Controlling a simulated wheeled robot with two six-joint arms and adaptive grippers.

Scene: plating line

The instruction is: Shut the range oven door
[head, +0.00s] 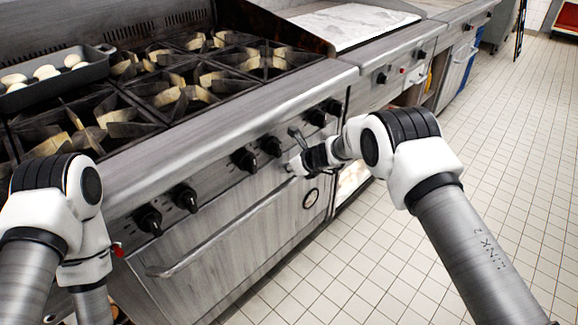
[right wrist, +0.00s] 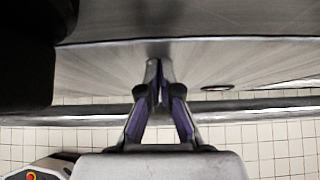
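My right gripper (head: 300,160) is at the right end of the handle, just under the control knobs. In the right wrist view its fingers (right wrist: 158,68) come together at the tips with nothing visible between them, in front of the door face (right wrist: 105,72). Contact with the door is unclear. My left gripper is out of view.
Control knobs (head: 245,159) line the panel above the door. A grey pan (head: 60,84) with pale round pieces sits on the burners at left. More counter units (head: 390,70) stand at right. The tiled floor (head: 400,250) at right is clear.

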